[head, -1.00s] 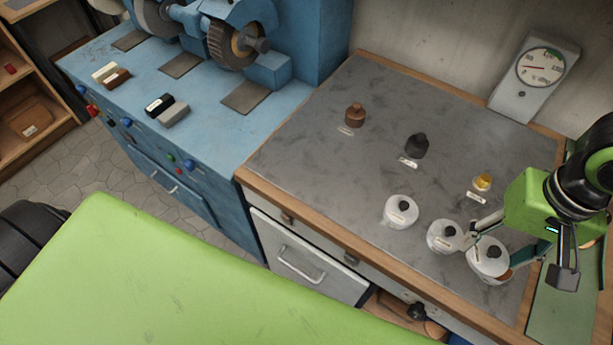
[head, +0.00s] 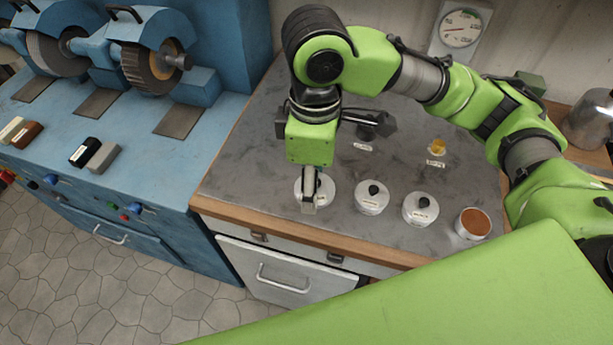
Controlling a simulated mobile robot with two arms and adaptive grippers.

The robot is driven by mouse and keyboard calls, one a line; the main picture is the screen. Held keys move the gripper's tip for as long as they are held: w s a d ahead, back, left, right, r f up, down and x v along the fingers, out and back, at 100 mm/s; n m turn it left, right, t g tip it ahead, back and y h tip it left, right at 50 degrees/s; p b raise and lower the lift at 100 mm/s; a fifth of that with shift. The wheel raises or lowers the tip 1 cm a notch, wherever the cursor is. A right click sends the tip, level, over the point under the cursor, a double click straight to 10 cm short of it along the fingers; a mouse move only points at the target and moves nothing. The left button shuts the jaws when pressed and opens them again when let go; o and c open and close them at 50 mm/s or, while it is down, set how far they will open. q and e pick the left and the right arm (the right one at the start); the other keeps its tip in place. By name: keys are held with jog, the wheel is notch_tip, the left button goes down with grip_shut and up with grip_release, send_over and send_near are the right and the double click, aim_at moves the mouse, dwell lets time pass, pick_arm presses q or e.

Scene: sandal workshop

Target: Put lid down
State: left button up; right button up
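The white lid (head: 328,193) is at the left front part of the grey worktop, under my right gripper (head: 311,197). The gripper points down with its fingers at the middle of the lid and appears shut on its knob, which they largely hide. I cannot tell whether the lid touches the worktop or hangs just above it. The open white pot (head: 473,224) with brown contents stands at the right end of the row. Two white pots with lids and black knobs, a left one (head: 373,199) and a right one (head: 421,210), stand between. My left gripper is out of view.
The blue grinding machine (head: 225,105) borders the worktop (head: 240,175) on the left. The worktop left of the lid is bare.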

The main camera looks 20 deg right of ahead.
jog(key=w+f, duration=0.4)
jog(key=w, duration=0.1)
jog(key=w+d+f, duration=0.1)
jog(key=w+f, duration=0.1)
jog(key=shift+w+f+p, duration=0.15)
jog(key=shift+p, duration=0.15)
jog(key=f, duration=0.1)
jog(key=f+p, duration=0.1)
jog(key=f, duration=0.1)
jog(key=shift+w+d, duration=0.1)
jog(key=shift+w, duration=0.25)
jog(key=shift+f, duration=0.5)
jog(key=o, duration=0.9)
jog(key=shift+f, duration=0.15)
notch_tip(320, 180, up, 12)
jog(key=shift+r+b, duration=0.2)
jog(key=shift+b, duration=0.5)
